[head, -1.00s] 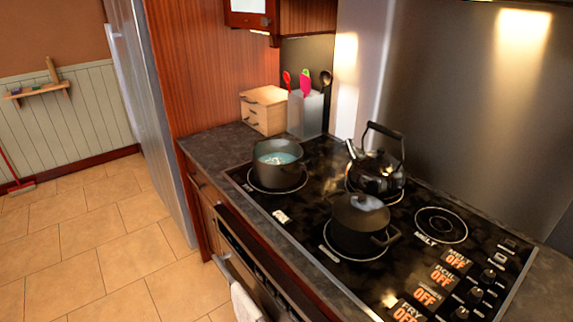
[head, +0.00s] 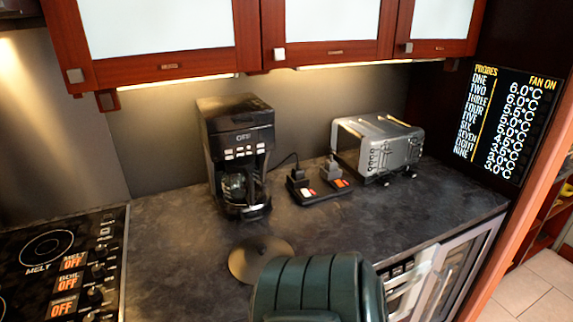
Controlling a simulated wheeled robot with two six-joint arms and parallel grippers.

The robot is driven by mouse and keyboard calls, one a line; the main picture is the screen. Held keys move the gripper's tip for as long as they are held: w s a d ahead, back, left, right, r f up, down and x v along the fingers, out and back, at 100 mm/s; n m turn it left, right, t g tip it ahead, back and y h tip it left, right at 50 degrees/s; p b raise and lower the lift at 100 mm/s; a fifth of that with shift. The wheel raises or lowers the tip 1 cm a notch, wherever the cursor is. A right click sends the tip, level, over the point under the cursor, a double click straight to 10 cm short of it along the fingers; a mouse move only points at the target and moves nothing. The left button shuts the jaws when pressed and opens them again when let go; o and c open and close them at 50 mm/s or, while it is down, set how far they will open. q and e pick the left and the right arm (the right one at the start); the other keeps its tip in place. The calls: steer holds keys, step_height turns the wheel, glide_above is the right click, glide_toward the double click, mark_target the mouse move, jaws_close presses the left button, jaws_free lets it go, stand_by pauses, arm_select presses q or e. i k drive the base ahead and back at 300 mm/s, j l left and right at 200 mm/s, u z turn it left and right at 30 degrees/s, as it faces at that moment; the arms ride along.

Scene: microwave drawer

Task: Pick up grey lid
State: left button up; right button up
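A round, flat, grey-brown lid (head: 247,262) with a small knob-like point near its middle lies on the dark countertop (head: 185,250), in front of the coffee maker. Its lower right edge is covered by a dark green ribbed object (head: 305,290) at the bottom of the view; I cannot tell what this object is or whether it touches the lid. Neither of my grippers can be made out in the head view.
A black coffee maker (head: 237,150) stands behind the lid. The cooktop (head: 60,255) is at left. Wall cabinets (head: 330,30) hang above. The counter left of the lid is clear.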

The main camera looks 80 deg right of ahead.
mark_target(247, 260)
steer(key=z, duration=1.65)
steer(key=k+l, duration=0.05)
